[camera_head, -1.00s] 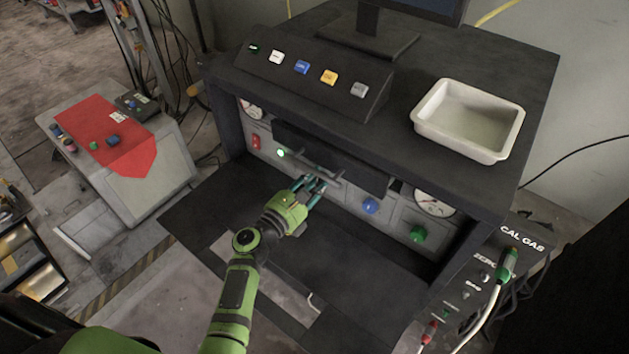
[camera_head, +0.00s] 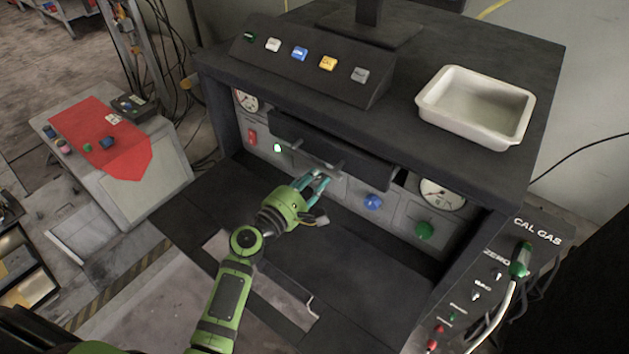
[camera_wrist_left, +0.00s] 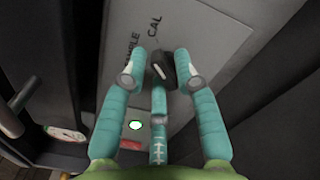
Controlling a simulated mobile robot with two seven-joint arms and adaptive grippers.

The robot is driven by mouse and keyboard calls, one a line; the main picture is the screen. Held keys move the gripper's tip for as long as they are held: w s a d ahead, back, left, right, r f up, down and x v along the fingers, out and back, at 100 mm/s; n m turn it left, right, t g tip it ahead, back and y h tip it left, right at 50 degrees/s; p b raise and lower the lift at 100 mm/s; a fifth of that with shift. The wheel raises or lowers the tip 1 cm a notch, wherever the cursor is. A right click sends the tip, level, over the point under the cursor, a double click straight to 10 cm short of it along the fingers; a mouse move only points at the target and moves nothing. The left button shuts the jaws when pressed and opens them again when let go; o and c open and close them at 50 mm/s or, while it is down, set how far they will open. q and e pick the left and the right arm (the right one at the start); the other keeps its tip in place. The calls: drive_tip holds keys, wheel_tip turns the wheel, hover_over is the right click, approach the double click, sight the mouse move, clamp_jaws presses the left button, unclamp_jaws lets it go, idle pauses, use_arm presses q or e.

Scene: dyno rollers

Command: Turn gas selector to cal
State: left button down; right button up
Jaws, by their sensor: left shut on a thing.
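The gas selector is a small dark knob (camera_wrist_left: 162,66) with a white mark, on a light grey panel (camera_wrist_left: 190,45) in the left wrist view. The words CAL (camera_wrist_left: 154,26) and SAMPLE (camera_wrist_left: 130,46), the latter partly hidden, are printed beside it. My left gripper (camera_head: 321,177) reaches the front panel of the dark bench (camera_head: 520,75) in the head view, its teal fingers covering the knob there. In the left wrist view its fingers close around the knob. I cannot tell exactly which label the white mark points to. My right gripper is not in view.
A bar handle (camera_head: 316,161) sits just above the fingers. A blue knob (camera_head: 373,202), a green knob (camera_head: 424,231) and a gauge (camera_head: 441,194) lie to the right. A white tray (camera_head: 430,104) stands on top. A CAL GAS panel (camera_head: 478,290) is at lower right.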

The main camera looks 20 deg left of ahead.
use_arm(q)
drive_tip(key=shift+r+m, duration=0.15)
drive_tip(key=shift+m, duration=0.45)
drive_tip(key=shift+r+m+b, duration=0.1)
drive_tip(key=shift+m+b, duration=0.2)
drive_tip(key=shift+b, duration=0.05)
drive_tip(key=c, duration=1.1)
unclamp_jaws()
drive_tip(key=shift+c, duration=0.2)
drive_tip(key=shift+s+f, duration=0.2)
drive_tip(key=shift+s, duration=0.05)
drive_tip(key=v, duration=1.1)
drive_tip(key=shift+s+a+r, duration=0.1)
drive_tip(key=shift+s+r, duration=0.05)
drive_tip(key=shift+s, duration=0.05)
